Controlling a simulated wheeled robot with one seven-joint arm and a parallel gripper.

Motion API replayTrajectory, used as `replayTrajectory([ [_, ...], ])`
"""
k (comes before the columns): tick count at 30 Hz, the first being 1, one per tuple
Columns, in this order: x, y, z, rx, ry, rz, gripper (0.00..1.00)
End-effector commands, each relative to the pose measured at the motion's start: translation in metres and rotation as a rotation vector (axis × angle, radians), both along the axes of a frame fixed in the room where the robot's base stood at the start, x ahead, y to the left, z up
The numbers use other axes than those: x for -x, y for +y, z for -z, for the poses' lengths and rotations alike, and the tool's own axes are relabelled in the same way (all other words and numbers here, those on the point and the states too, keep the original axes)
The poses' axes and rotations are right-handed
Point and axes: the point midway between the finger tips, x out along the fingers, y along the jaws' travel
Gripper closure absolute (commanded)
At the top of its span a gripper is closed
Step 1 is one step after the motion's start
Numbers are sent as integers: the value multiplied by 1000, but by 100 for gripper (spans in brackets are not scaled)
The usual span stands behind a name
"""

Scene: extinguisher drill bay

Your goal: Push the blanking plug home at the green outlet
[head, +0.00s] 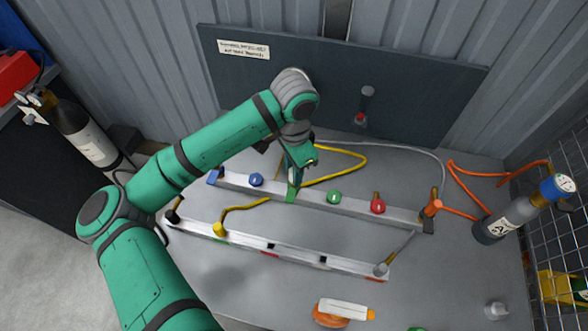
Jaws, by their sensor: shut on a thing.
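My gripper (294,178) points down at the back rail (312,203), over a green-marked spot, the green outlet (290,197). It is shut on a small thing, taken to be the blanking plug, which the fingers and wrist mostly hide. The fingertips are at or just above the rail top. I cannot tell how deep the plug sits or whether it touches the outlet. A round green knob (334,197) stands on the rail just to the right of my gripper.
A blue knob (256,180) and a red knob (378,206) flank the gripper on the rail. A yellow hose (345,172) loops behind it. A front rail (300,261) runs nearer. A dark panel (425,97) stands behind.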

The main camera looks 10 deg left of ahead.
Motion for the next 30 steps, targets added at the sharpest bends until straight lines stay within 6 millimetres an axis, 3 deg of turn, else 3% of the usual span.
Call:
replayTrajectory([
  [30,0,0,10,1,0,0,100],
])
